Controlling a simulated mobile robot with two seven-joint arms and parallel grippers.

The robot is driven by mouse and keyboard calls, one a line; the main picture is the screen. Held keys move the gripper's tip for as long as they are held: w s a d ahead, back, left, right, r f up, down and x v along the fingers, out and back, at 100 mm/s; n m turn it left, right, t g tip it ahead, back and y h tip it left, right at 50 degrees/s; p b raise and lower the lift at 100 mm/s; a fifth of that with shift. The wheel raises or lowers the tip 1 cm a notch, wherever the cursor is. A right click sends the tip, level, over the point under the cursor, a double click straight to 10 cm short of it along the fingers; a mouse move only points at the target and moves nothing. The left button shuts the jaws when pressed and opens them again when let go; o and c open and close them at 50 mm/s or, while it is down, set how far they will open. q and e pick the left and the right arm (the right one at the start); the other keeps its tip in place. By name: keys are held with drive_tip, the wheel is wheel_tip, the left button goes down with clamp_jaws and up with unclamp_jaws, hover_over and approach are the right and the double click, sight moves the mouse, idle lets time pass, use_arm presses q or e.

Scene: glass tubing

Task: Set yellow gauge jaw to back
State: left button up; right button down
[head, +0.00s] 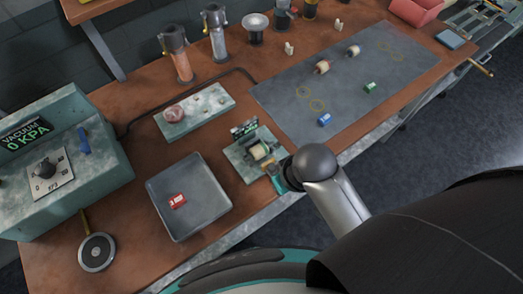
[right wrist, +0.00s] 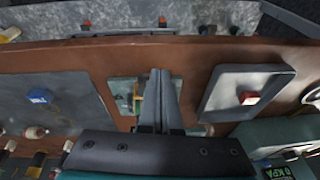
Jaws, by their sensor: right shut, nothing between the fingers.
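A gauge fixture (head: 240,166) with a pale green base stands near the front edge of the bench in the head view. It carries a small dark green display (head: 244,128) and a cream cylindrical part (head: 258,151). My right gripper (head: 271,167) is at the fixture's front right corner, shut and empty. In the right wrist view the shut fingers (right wrist: 161,75) lie over the fixture and hide part of it. The fixture's base (right wrist: 122,86) shows beside them. I cannot make out the yellow jaw's position clearly. My left gripper is not in view.
A grey tray (head: 160,215) with a red block (head: 177,201) lies left of the fixture. A grey mat (head: 345,60) with blue (head: 324,120) and green (head: 369,87) blocks lies to the right. A vacuum unit (head: 95,165) reading 0 KPA stands at far left.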

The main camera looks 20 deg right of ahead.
drive_tip(key=w+a+n+g+y, duration=0.1)
drive_tip(key=w+a+n, duration=0.1)
drive_tip(key=w+a, duration=0.35)
drive_tip(key=n+g+h+p, duration=0.2)
drive_tip(key=n+g+h, duration=0.2)
drive_tip(key=h, duration=0.1)
approach(265, 165)
drive_tip(key=w+a+r, duration=0.3)
drive_tip(key=b+x, duration=0.1)
drive_tip(key=x, duration=0.7)
drive_tip(key=shift+w+a+f, duration=0.1)
drive_tip(key=shift+a, duration=0.05)
drive_tip(key=shift+s+d+f+p, duration=0.25)
drive_tip(key=shift+s+d+p, duration=0.1)
drive_tip(key=shift+s+d, duration=0.2)
drive_tip(key=shift+s+d+f+p, duration=0.3)
drive_tip(key=shift+s+d, duration=0.1)
drive_tip(key=shift+d, duration=0.15)
drive_tip(key=shift+s+d+f, duration=0.15)
drive_tip(key=shift+s+d, duration=0.25)
drive_tip(key=shift+s, duration=0.05)
